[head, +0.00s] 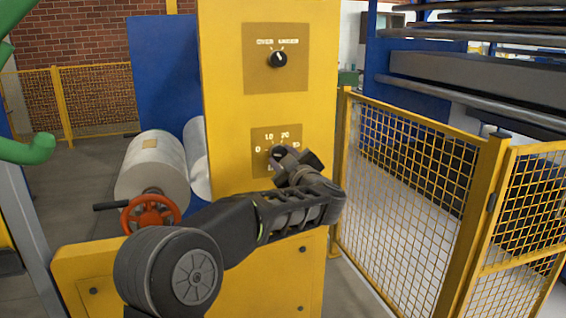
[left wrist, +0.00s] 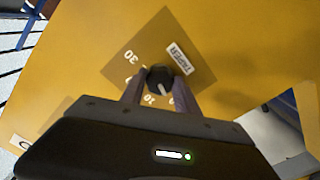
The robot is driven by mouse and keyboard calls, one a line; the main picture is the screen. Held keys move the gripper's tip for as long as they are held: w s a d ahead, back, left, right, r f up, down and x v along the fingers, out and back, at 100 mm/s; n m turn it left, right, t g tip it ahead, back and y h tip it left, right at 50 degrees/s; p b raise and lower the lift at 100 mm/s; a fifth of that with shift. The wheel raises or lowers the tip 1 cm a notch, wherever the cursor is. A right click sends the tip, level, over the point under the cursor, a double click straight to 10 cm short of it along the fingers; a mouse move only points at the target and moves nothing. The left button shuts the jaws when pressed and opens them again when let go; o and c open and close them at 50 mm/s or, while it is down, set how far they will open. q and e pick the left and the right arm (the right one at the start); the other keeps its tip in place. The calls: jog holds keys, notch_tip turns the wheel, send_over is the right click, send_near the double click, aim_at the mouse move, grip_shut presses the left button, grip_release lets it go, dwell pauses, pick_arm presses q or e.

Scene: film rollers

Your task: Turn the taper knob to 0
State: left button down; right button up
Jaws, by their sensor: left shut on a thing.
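The taper knob (left wrist: 160,74) is a small dark round knob on a tan scale plate (left wrist: 190,45) with a TAPER label and numbers from 0 to 30. Its pale pointer mark faces the side of the 10 and the 0; I cannot tell the exact setting. My left gripper (left wrist: 158,80) is shut on the knob, one finger on each side. In the head view, my left gripper (head: 281,156) covers most of the knob and the lower part of its plate (head: 259,135). My right gripper is not in view.
The yellow panel (head: 226,110) carries a second knob (head: 278,59) marked OVER and UNDER above. A red handwheel (head: 150,214) and a white film roll (head: 152,175) are at the left. A yellow mesh fence (head: 405,190) stands at the right.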

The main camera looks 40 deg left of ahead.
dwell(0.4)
pick_arm(q)
jog(key=c, duration=0.9)
grip_release()
jog(key=b+v, duration=0.1)
jog(key=v, duration=0.6)
jog(key=shift+s+d+b, duration=0.25)
jog(key=shift+d+b, duration=0.1)
jog(key=shift+b, duration=0.05)
